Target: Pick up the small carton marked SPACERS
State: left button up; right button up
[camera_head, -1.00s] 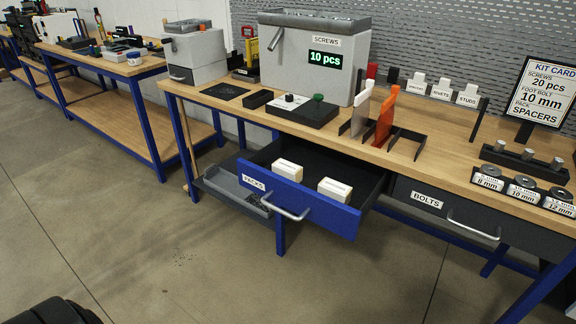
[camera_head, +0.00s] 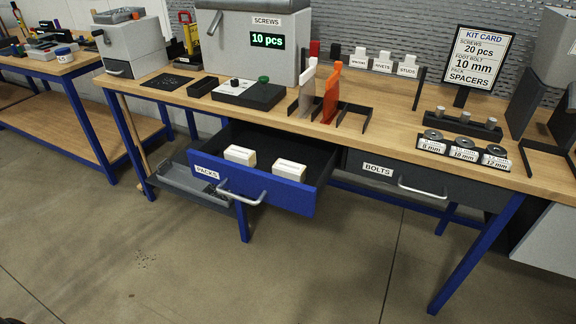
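Two small white cartons, the left carton (camera_head: 240,155) and the right carton (camera_head: 289,170), lie apart inside the open blue-fronted drawer (camera_head: 250,190) labelled PACKS. Their markings are too small to read, so I cannot tell which is marked SPACERS. The kit card (camera_head: 475,58) on the bench reads SCREWS 20 pcs, FOOT BOLT 10 mm and PACK SPACERS. Neither of my grippers is in view.
The wooden bench (camera_head: 400,140) carries a screw dispenser (camera_head: 255,45) showing 10 pcs, orange and white upright pieces (camera_head: 331,92) and bolt holders (camera_head: 464,150). The BOLTS drawer (camera_head: 420,183) is shut.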

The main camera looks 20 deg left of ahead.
aim_at(293, 171)
jog(key=i+l+u, duration=0.75)
